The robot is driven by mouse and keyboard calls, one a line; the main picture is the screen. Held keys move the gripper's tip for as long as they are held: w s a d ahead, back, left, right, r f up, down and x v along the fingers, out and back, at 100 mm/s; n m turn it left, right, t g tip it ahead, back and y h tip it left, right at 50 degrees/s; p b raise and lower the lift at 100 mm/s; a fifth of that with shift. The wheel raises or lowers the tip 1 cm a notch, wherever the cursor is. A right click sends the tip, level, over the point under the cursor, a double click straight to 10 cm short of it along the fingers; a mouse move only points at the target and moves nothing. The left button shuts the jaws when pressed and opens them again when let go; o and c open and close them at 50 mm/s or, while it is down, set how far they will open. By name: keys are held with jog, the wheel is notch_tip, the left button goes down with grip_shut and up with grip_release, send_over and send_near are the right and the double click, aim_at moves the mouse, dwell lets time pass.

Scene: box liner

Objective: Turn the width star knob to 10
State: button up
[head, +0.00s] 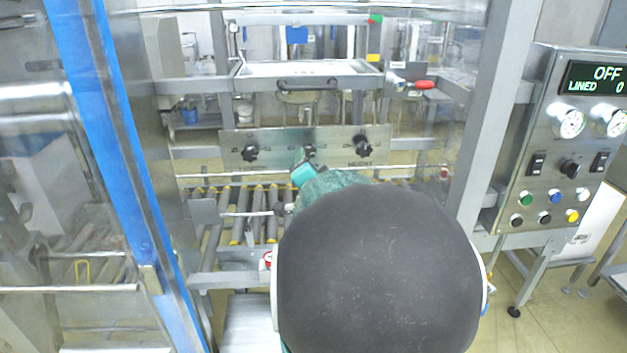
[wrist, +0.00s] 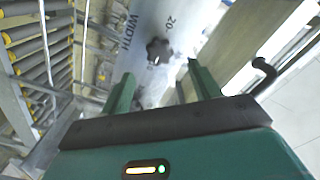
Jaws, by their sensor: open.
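In the wrist view, a dark star knob (wrist: 158,51) sits on a metal plate (wrist: 188,30) beside the word WIDTH and the number 20. My gripper (wrist: 160,72) is open, its green fingers apart, with the knob seen between and beyond the fingertips. No contact shows, and the knob's pointer is too small to read. My gripper (head: 300,174) is just below the middle knob in the picture, partly hidden by my arm.
A roller conveyor (head: 258,212) lies below the plate. A tray frame with a black handle (head: 306,84) is above it, and a red-handled lever (head: 424,85) is at its right. A control panel (head: 541,140) reading OFF and LINED 0 stands right. A blue post (head: 110,130) stands left.

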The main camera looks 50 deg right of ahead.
jog(key=v, duration=0.6)
jog(key=shift+s+a, duration=0.2)
jog(key=shift+s, duration=0.05)
jog(key=w+a+f+n+y, duration=0.25)
jog(key=a+n+y, duration=0.3)
jog(key=a, duration=0.55)
jog(key=w+a+f+n+y, duration=0.1)
jog(key=w+a+n+y, duration=0.4)
jog(key=a, duration=0.7)
jog(key=s+a+f+n+g+y, duration=0.3)
jog(key=s+a+n+g, duration=0.3)
jog(key=s+a+n, duration=0.3)
jog(key=s+a, duration=0.3)
jog(key=a, duration=0.3)
jog(key=shift+a+n, duration=0.2)
jog(key=shift+n, duration=0.15)
jog(key=c, duration=0.5)
jog(key=shift+d, duration=0.15)
jog(key=shift+c, duration=0.3)
